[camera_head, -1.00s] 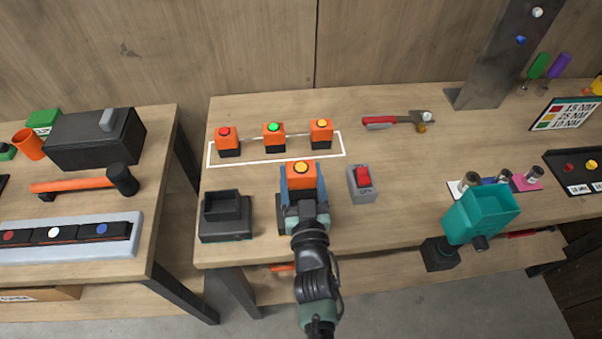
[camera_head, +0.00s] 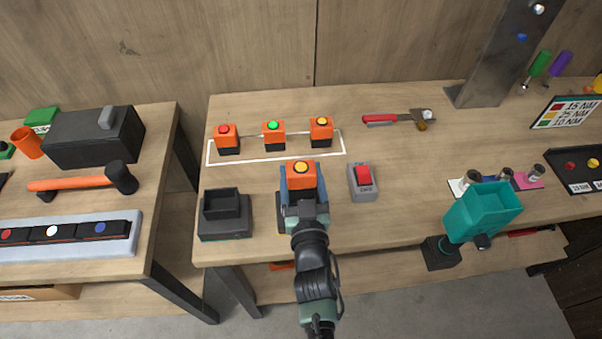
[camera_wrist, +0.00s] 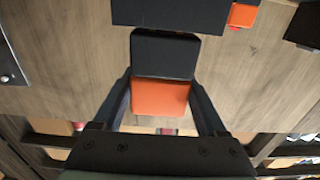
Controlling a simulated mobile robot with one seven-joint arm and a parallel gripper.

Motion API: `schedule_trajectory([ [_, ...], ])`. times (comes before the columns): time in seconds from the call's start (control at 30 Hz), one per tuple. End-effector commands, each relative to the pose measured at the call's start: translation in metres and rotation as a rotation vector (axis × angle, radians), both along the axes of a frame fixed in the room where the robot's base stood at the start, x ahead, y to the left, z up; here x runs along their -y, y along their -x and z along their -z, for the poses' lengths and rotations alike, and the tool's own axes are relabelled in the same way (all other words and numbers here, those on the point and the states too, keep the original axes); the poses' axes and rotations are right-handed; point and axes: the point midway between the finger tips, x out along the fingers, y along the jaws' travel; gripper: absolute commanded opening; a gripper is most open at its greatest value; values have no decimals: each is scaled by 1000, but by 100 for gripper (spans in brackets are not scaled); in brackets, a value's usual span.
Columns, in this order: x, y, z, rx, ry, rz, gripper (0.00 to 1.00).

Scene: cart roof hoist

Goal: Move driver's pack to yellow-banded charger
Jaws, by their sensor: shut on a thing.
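My gripper (camera_head: 301,190) is shut on an orange and black pack (camera_head: 301,171) with a yellow button on top. In the wrist view the pack's orange part (camera_wrist: 160,97) and dark part (camera_wrist: 165,55) show between the fingers. A dark charger base with a yellow edge (camera_head: 280,207) is mostly hidden under my gripper and pack; I cannot tell whether the pack touches it. Another dark charger (camera_head: 225,215) stands empty to the left. The teal driver (camera_head: 483,212) is at the right, near the table's front edge.
Three orange packs with red (camera_head: 227,136), green (camera_head: 273,136) and yellow (camera_head: 321,131) tops stand at a white outline behind my gripper. A red-switched box (camera_head: 362,182) is close on the right.

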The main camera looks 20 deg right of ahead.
Motion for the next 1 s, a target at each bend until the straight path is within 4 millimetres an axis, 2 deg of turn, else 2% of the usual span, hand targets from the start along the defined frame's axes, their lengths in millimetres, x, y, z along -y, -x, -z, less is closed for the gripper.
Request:
schedule_trajectory([
  [1.0,0,-1,25,4,2,-1,0],
])
